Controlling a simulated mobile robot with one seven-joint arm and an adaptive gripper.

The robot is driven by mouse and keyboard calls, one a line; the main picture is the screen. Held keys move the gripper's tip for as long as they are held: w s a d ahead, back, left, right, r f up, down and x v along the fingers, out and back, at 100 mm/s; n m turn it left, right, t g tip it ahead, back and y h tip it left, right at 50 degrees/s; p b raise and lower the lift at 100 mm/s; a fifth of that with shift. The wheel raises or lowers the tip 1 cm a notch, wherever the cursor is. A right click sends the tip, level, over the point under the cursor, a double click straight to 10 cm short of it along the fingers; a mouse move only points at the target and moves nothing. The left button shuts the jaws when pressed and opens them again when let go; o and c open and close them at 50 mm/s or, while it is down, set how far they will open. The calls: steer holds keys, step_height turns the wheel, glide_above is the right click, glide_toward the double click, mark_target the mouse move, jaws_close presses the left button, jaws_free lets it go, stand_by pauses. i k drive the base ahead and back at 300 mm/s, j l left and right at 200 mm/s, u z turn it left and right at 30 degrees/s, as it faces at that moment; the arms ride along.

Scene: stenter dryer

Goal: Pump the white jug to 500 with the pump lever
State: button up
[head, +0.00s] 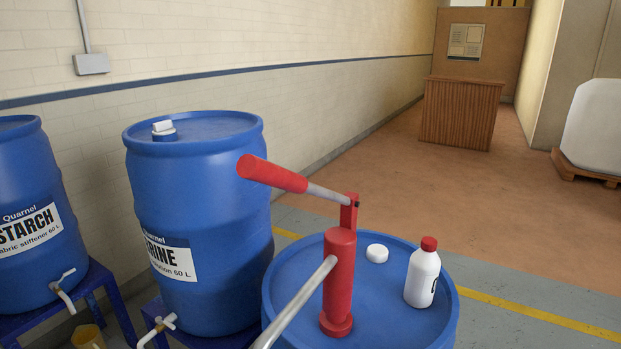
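A red hand pump (338,283) stands upright on top of a blue drum (290,290) at the bottom centre of the head view. Its pump lever (272,174) has a thick red grip and a grey rod, and slants up to the left from the pump's top. A grey spout (296,304) runs down to the lower left and leaves the picture at the bottom edge. I see no white jug with a scale; whatever is under the spout's end is out of view. My gripper is not in view.
A white bottle with a red cap (422,275) and a white round cap (377,253) sit on the pump's drum. Two blue drums, one labelled STARCH (35,220), stand left on blue stands with taps. A yellowish container (88,337) is below one tap.

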mark_target(250, 167)
steer(key=k+l+z, duration=0.15)
steer(key=z, duration=0.3)
steer(key=k+l+z, duration=0.25)
steer(key=z, duration=0.15)
steer(key=k+l, duration=0.05)
steer(key=k, duration=0.05)
